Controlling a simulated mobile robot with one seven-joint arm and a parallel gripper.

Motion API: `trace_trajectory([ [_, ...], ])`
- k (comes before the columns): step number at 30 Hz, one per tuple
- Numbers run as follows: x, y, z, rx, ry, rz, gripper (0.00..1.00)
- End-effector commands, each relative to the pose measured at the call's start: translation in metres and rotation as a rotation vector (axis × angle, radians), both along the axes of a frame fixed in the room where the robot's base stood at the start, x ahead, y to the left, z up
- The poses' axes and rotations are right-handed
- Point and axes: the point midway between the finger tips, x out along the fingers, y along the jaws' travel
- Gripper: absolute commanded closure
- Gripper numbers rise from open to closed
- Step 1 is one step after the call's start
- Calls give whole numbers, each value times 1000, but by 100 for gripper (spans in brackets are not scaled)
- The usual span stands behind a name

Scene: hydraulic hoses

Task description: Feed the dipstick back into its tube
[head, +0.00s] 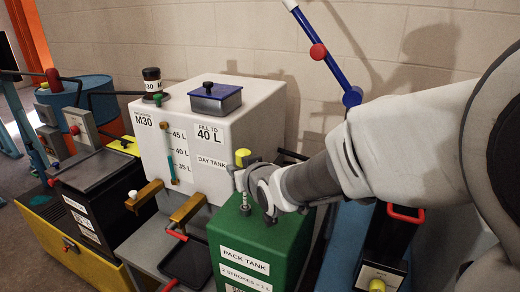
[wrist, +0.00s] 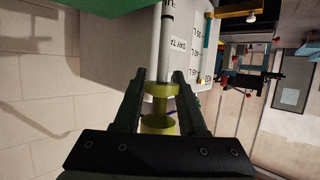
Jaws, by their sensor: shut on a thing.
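My gripper (head: 243,183) is just above the top of the green pack tank (head: 262,232). In the wrist view the fingers of my gripper (wrist: 157,84) close from both sides on the yellow collar of the dipstick (wrist: 160,91). Its wider yellow end shows behind the fingers, and a pale rod runs away from them. In the head view the yellow knob of the dipstick (head: 242,156) stands above my fingers, roughly upright. A short grey piece shows below them at the tank top. I cannot tell whether the rod's tip is in the tube; the tube mouth is not clear.
The white day tank (head: 212,130) stands close behind and left, with a blue-lidded box (head: 216,97) on top. Brass taps (head: 188,208) project at its front. The block wall is behind.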

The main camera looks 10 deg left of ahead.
Motion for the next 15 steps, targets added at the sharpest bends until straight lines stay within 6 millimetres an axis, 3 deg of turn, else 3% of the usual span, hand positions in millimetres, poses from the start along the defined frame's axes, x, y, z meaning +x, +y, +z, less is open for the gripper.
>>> trace_trajectory([
  [15, 0, 0, 23, 1, -3, 0, 100],
])
